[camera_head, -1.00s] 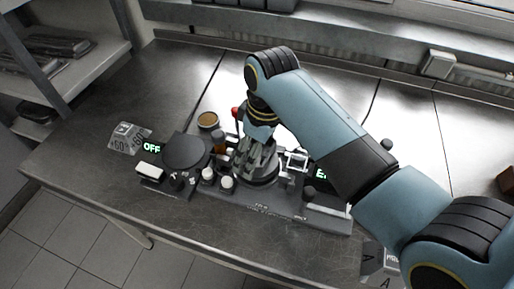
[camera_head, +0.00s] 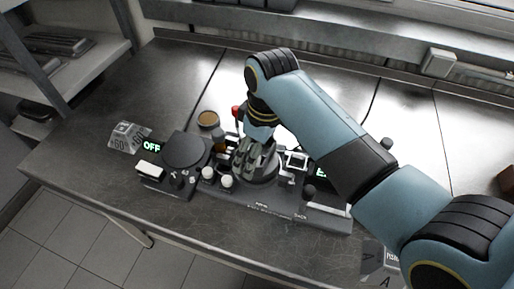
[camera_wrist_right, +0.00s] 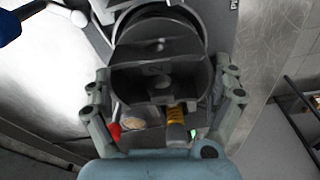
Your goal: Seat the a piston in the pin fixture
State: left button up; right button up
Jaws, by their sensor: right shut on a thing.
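My right gripper (camera_head: 252,166) points down over the round dark pin fixture (camera_head: 268,179) on the bench in the head view. In the right wrist view my right gripper (camera_wrist_right: 163,88) has its fingers on both sides of a dark grey hollow piston (camera_wrist_right: 160,78), shut on it. The piston sits in front of the fixture's round rim (camera_wrist_right: 196,22), close to it or in it; I cannot tell if it is fully down. In the head view the fingers and arm mostly hide the piston. My left gripper is not in view.
A dark round plate (camera_head: 184,150) and a green OFF display (camera_head: 152,147) stand left of the fixture. White-capped knobs (camera_head: 226,181), a red-tipped lever (camera_head: 235,111) and a brown-topped cup (camera_head: 208,119) are close by.

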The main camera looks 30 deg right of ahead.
jog(key=shift+f, duration=0.65)
dwell(0.4)
dwell(0.4)
jog(key=o, duration=1.2)
jog(key=shift+r, duration=3.1)
jog(key=shift+s+f, duration=0.1)
